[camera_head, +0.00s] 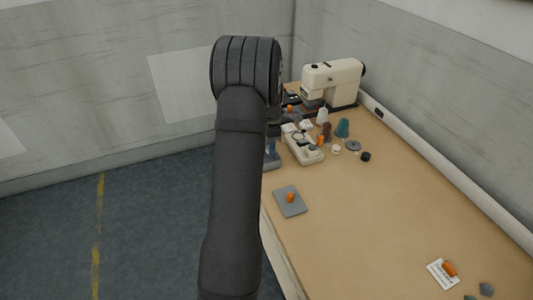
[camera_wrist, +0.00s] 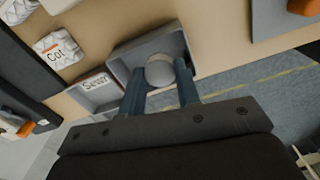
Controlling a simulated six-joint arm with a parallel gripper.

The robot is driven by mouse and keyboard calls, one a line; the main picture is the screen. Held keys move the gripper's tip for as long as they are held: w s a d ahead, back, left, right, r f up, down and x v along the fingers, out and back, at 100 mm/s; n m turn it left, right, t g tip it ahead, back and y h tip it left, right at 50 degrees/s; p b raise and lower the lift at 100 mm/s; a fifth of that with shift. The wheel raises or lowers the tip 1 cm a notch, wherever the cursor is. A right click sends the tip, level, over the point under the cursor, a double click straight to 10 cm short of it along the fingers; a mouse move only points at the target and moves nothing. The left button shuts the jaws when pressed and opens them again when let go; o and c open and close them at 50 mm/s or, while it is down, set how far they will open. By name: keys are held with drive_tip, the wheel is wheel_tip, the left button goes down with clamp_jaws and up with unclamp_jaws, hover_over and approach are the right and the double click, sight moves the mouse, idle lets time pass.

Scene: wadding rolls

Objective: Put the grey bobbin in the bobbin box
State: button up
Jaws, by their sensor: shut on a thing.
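My gripper (camera_wrist: 160,74) shows in the wrist view, with its two blue-grey fingers on either side of a round, light grey thing (camera_wrist: 159,69), which looks like the grey bobbin. The fingers are shut on it. Behind it in that view is a shallow grey box (camera_wrist: 150,45), its far walls showing around the bobbin. I cannot tell how high the bobbin is above the box floor. A neighbouring tray section carries a white label (camera_wrist: 92,83).
A white packet marked "Cot" (camera_wrist: 57,50) lies near the box. In the head view, a cream sewing machine (camera_head: 334,78), a teal cone (camera_head: 342,127) and a white tray (camera_head: 304,147) stand at the far end. A grey pad (camera_head: 290,207) bears an orange thing. The table's middle is clear.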

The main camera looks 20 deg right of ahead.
drive_tip(key=shift+w+a+f, duration=0.45)
drive_tip(key=shift+w+f, duration=0.05)
drive_tip(key=shift+w, duration=0.25)
drive_tip(key=shift+f, duration=2)
drive_tip(key=shift+f, duration=0.1)
drive_tip(key=o, duration=0.9)
drive_tip(key=shift+o, duration=0.2)
wheel_tip(320, 180, up, 12)
drive_tip(key=shift+r, duration=0.1)
drive_tip(key=shift+f, duration=4.3)
drive_tip(key=shift+f, duration=0.1)
